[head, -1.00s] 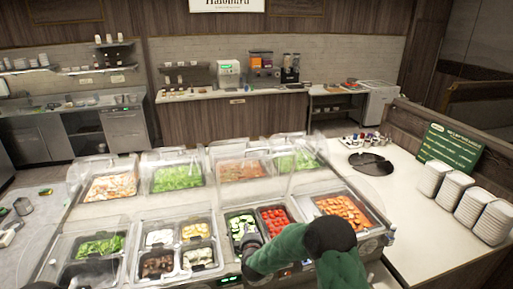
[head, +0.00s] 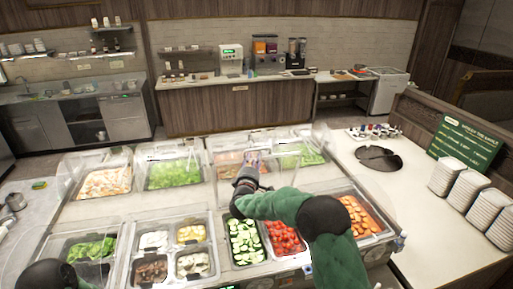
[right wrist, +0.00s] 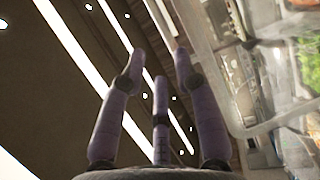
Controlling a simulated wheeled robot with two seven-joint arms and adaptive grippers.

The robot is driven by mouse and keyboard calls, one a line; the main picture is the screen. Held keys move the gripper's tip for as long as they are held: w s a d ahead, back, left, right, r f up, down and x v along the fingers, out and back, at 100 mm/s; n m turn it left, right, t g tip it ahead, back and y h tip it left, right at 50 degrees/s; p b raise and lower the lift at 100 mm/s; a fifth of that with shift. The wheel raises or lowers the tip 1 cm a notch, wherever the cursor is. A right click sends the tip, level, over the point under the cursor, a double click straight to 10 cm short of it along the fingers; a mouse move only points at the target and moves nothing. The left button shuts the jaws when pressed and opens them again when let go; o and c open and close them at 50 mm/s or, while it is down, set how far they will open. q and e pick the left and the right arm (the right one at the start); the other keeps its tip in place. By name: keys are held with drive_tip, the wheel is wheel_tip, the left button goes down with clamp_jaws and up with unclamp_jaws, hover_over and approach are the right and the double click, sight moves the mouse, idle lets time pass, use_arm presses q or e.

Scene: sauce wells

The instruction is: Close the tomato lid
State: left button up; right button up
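The tomato well (head: 284,238) holds red tomatoes in the front row of the counter, just right of the cucumber well (head: 244,240). A clear lid is hard to make out; transparent panels (head: 292,172) stand tilted behind these wells, and I cannot tell which belongs to the tomatoes. My right gripper (head: 252,160) is above the area behind the cucumber well, its green-sleeved arm crossing over the tomatoes' back part. In the right wrist view its three purple fingers (right wrist: 155,75) are spread and empty, pointing toward the ceiling. My left gripper is out of view.
A well of orange pieces (head: 360,215) lies right of the tomatoes. Small wells of white, yellow and brown food (head: 152,270) lie left. White bowls (head: 447,178) are stacked at the right.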

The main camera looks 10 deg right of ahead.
sight(257, 149)
drive_tip(key=x, duration=0.2)
drive_tip(key=p+x, duration=0.1)
drive_tip(key=x, duration=0.3)
drive_tip(key=shift+w+d+f, duration=0.2)
drive_tip(key=shift+w, duration=0.15)
drive_tip(key=shift+w+d+p, duration=0.1)
drive_tip(key=shift+w+p, duration=0.2)
drive_tip(key=shift+p, duration=0.05)
drive_tip(key=shift+w+d+f, duration=0.1)
drive_tip(key=shift+w+d, duration=0.15)
drive_tip(key=shift+w, duration=0.25)
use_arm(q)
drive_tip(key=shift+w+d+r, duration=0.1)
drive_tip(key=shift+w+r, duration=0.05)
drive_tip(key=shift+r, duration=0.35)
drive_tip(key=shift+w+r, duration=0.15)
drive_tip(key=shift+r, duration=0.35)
use_arm(e)
clamp_jaws()
